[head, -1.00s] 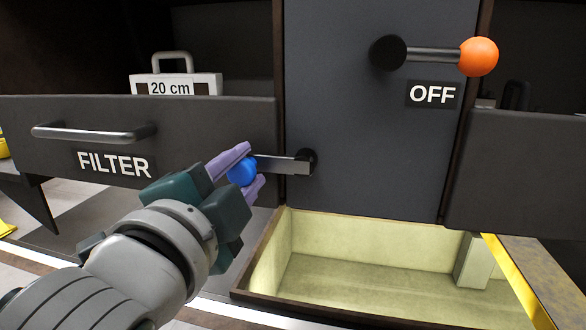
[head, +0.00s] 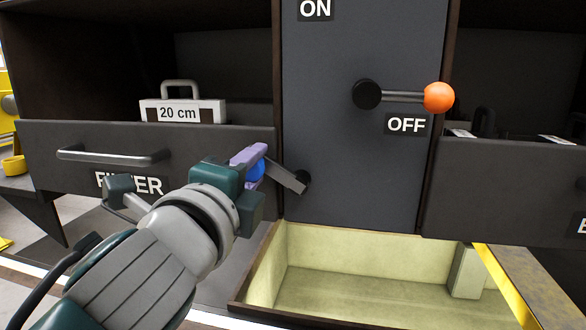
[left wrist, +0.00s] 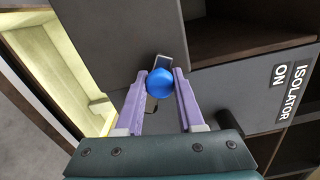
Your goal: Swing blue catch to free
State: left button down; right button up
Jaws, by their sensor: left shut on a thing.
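The blue catch is a flat grey bar (head: 286,177) with a blue ball knob (head: 256,171) at its free end. Its pivot (head: 303,182) is on the lower left of the dark panel. The bar slopes up and left from the pivot. My left gripper (head: 259,164) is shut on the blue knob, its purple fingers on either side. In the left wrist view the knob (left wrist: 160,84) sits between the two fingers, with the bar end (left wrist: 163,62) just beyond it. My right gripper is in neither view.
Above the catch is a lever with an orange ball (head: 439,97), pointing right at the OFF label (head: 406,125). A FILTER drawer (head: 200,150) is behind my left arm. A lit, pale open bin (head: 360,245) lies below the panel. A 20 cm case (head: 183,111) stands on the left shelf.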

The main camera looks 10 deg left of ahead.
pick_arm(q)
jog(key=d+r+m+p, duration=0.1)
jog(key=m, duration=0.1)
jog(key=r+m, duration=0.1)
jog(key=shift+d+r+m+p, duration=0.2)
jog(key=shift+d+m+p, duration=0.15)
jog(key=shift+m, duration=0.05)
jog(key=m, duration=0.1)
jog(key=d+m+p, duration=0.1)
jog(key=shift+d+r+m, duration=0.1)
jog(key=shift+r+m, duration=0.2)
jog(key=shift+m, duration=0.1)
jog(key=m, duration=0.1)
jog(key=d+m+p, duration=0.1)
jog(key=m, duration=0.1)
jog(key=shift+d+r, duration=0.2)
jog(key=shift+d, duration=0.1)
jog(key=shift+s+d+f+m+p, duration=0.1)
jog(key=shift+d+m+p, duration=0.45)
jog(key=shift+m, duration=0.45)
jog(key=shift+f, duration=0.1)
jog(key=c, duration=0.6)
grip_release()
jog(key=shift+o, duration=0.4)
jog(key=shift+s+a, duration=0.1)
